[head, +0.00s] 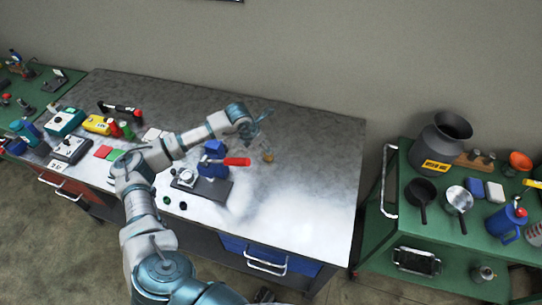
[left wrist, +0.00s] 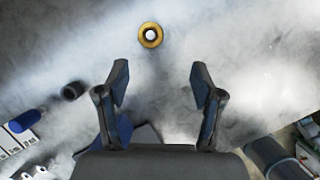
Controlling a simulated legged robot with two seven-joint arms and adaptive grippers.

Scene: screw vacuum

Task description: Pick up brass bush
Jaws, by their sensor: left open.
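The brass bush (head: 268,158) stands on the grey workbench (head: 315,150), right of the red-handled blue vise. In the left wrist view the bush (left wrist: 150,36) is a gold ring with a pale centre, seen end-on at the top. My left gripper (head: 263,128) is above the bench near the bush. In the left wrist view its two dark fingers (left wrist: 158,72) are spread apart with nothing between them. The bush lies beyond the fingertips, apart from them and slightly left of their midline. My right gripper is not in view.
The blue vise (head: 212,160) with a red handle (head: 236,162) stands close left of the bush. Several tools and boxes fill the bench's left part. A dark short cylinder (left wrist: 73,91) lies left of the fingers. The bench's right side is clear. A green cart (head: 405,212) stands further right.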

